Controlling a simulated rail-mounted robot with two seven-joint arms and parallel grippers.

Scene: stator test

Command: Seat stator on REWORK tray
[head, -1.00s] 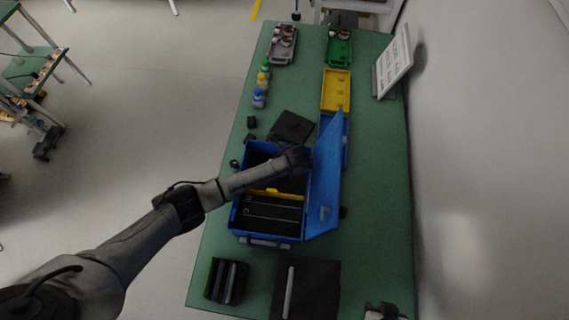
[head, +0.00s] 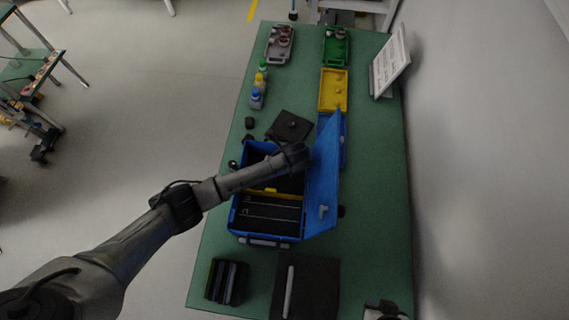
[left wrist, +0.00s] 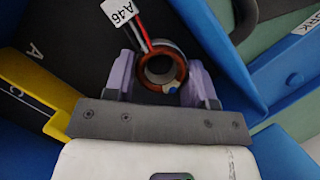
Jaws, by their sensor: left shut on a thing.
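The stator (left wrist: 160,70), a copper-wound ring with red, black and white wires and an A46 tag (left wrist: 120,12), sits between the purple fingers of my left gripper (left wrist: 163,88), which is shut on it. In the head view my left arm reaches over the open blue box (head: 236,215); its wrist hides the gripper and stator. In the left wrist view a blue tray (left wrist: 290,80) at the right carries a partly cut-off label ending in "RK". In the head view a blue tray is mostly hidden behind the raised lid (head: 323,180). My right gripper (head: 383,308) is at the bottom edge, its fingers unclear.
A yellow tray (head: 333,104), a green tray (head: 335,58) and a grey tray (head: 270,53) stand farther back. Bottles (head: 257,98) line the left edge; a sign (head: 390,65) stands right. A yellow divider (left wrist: 30,85) crosses the box.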

